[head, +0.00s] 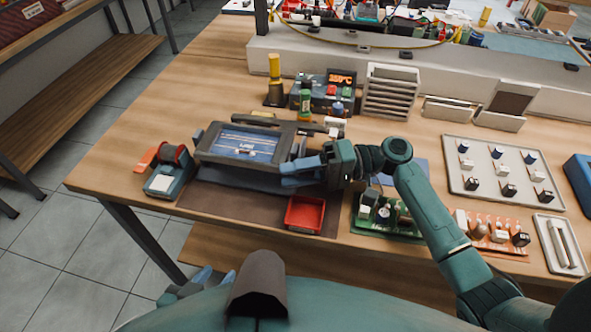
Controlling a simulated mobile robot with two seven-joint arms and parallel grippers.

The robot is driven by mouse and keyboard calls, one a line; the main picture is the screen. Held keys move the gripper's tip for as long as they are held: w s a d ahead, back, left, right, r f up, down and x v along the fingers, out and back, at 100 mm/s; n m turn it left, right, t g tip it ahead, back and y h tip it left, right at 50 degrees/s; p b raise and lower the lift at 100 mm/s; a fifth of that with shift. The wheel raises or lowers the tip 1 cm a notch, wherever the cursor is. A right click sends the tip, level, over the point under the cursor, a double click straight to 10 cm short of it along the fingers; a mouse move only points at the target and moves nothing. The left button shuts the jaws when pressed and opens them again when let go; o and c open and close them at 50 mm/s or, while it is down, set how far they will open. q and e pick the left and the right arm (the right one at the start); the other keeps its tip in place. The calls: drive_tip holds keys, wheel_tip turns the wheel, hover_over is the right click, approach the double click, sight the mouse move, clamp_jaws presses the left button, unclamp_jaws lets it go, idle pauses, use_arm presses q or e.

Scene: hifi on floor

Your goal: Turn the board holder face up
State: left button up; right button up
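The board holder (210,153) is a grey frame with a blue board (250,142) in it, on the dark mat at the left part of the bench. Its blue board side shows to me, and the frame looks tilted over a dark base. My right gripper (288,174) is at the holder's right side, with its blue fingers by the frame's right edge. Whether they touch or clamp it is unclear. My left gripper (198,280) is low at the bottom left, below the bench's front edge and away from the holder. My own body partly hides it.
A solder spool station (168,178) stands left of the holder. A red tray (305,214) and a green circuit board (385,222) lie in front and right. A soldering station (330,92) stands behind. A parts tray (455,187) is at right. Bare bench shows at the back left.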

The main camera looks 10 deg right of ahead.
clamp_jaws()
idle(0.4)
